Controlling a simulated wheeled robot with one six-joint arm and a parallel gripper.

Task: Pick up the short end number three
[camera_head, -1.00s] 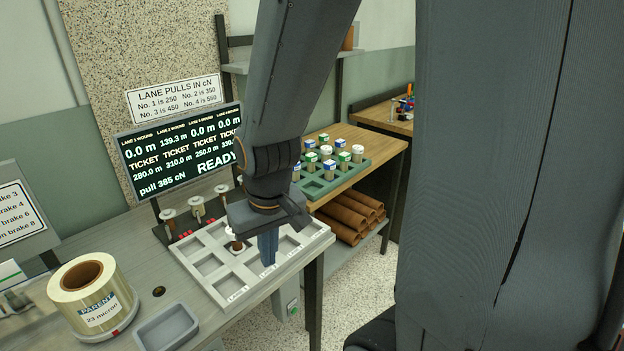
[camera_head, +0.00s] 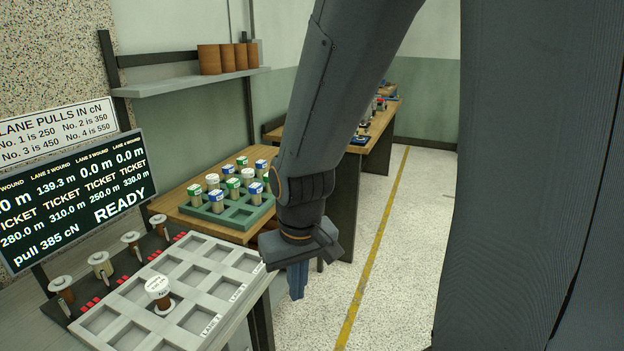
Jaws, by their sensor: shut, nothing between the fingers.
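My gripper (camera_head: 297,281) points down with its fingers closed and empty. It hangs just right of the grey-white lane tray (camera_head: 207,338), in front of the floor. A small brown core with a white printed top (camera_head: 158,286) stands upright in the tray, left of my gripper and apart from it. Its print is too small to read. Several small pieces with green, blue or white tops (camera_head: 218,199) stand in a green tray (camera_head: 238,228) behind the gripper, to its left. I cannot tell which piece is short end number three.
A dark screen (camera_head: 75,200) reads READY and pull 385 cN. Several spindles, one with a pale spool (camera_head: 101,264), stand below it. A wooden bench (camera_head: 172,205) holds the green tray. Brown cores (camera_head: 222,59) stand on a shelf. Open floor (camera_head: 410,220) with a yellow line lies to the right.

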